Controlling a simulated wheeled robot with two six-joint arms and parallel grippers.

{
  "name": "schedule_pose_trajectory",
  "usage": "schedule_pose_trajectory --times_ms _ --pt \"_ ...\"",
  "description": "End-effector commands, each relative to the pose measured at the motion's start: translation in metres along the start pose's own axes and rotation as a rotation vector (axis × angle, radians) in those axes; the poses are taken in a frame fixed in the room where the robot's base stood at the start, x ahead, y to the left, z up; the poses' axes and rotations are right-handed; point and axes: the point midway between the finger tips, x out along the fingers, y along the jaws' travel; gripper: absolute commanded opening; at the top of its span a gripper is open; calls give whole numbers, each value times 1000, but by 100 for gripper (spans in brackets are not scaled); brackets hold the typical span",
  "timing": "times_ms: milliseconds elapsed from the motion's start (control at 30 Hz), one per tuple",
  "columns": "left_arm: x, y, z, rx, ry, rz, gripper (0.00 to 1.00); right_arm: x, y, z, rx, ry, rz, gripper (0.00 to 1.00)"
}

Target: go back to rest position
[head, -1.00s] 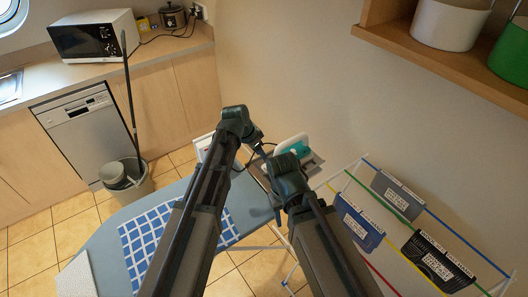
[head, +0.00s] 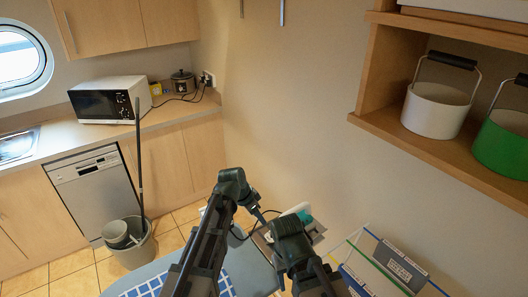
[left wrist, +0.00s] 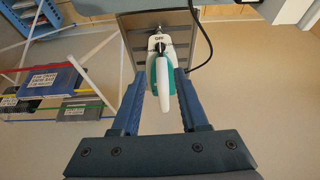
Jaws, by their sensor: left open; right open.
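My left gripper (head: 258,214) is the higher one in the head view, held out in front of the wall. In the left wrist view its two blue fingers (left wrist: 157,78) are spread apart and hold nothing. The iron also shows in the head view (head: 301,214), right of the left gripper. My right gripper (head: 277,267) is lower, partly hidden by its own arm. It is open, and nothing shows in it.
The ironing board (head: 140,276) with a blue checked cloth (head: 228,287) lies below my arms. A drying rack (head: 350,240) with hung cloths (head: 398,265) is at the lower right. A shelf (head: 375,128) with a white pot (head: 433,110) and green pot (head: 503,145) juts out at upper right.

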Motion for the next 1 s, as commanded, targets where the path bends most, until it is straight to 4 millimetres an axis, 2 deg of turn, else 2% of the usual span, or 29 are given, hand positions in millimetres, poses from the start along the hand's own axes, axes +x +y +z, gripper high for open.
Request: schedule_pose_trajectory --times_ms 67,167,300,400,500,667,1000 --pt "3 9 6 -14 -15 3 44 3 0 0 0 0 0 50" --pt "10 42 30 -83 -82 9 44 15 -1 -1 0 0 0 50" --pt "19 104 84 -258 -239 -21 44 35 -3 -2 -1 0 0 50" --pt "18 137 120 -380 -338 -73 44 46 -4 -3 -2 0 1 50" --pt "15 159 147 -478 -409 -129 44 53 -5 -3 -2 0 1 50" --pt "10 172 166 -563 -459 -187 44 57 -5 -3 -3 0 1 50" --pt "9 172 166 -576 -465 -194 44 56 -5 -3 -2 0 1 50"
